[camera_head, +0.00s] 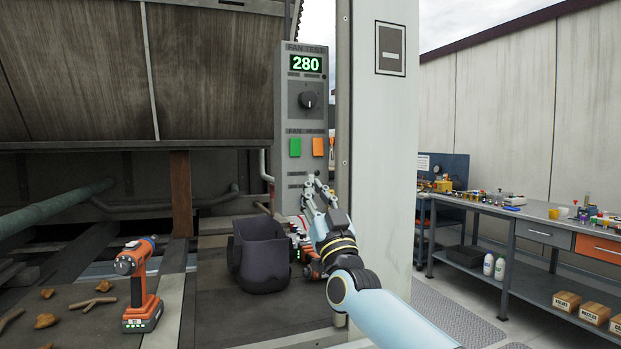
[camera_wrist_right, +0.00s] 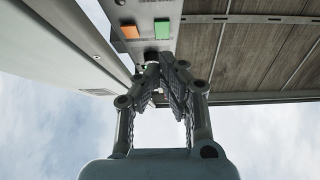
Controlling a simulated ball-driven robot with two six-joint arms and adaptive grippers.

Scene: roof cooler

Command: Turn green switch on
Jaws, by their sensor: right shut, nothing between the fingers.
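The green switch (camera_head: 295,147) is on the grey fan test panel (camera_head: 291,104), left of an orange switch (camera_head: 318,147). A display above reads 280, with a black knob (camera_head: 307,100) under it. My right gripper (camera_head: 312,184) is shut and empty, just below the two switches and apart from them. In the right wrist view the green switch (camera_wrist_right: 162,29) and orange switch (camera_wrist_right: 130,32) show beyond the shut fingertips (camera_wrist_right: 152,68). My left gripper is not in view.
A dark bag (camera_head: 259,262) and an orange drill (camera_head: 140,285) stand on the ledge below the panel. A white pillar (camera_head: 384,170) rises right of the panel. A workbench (camera_head: 520,222) with tools and boxes is at the right.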

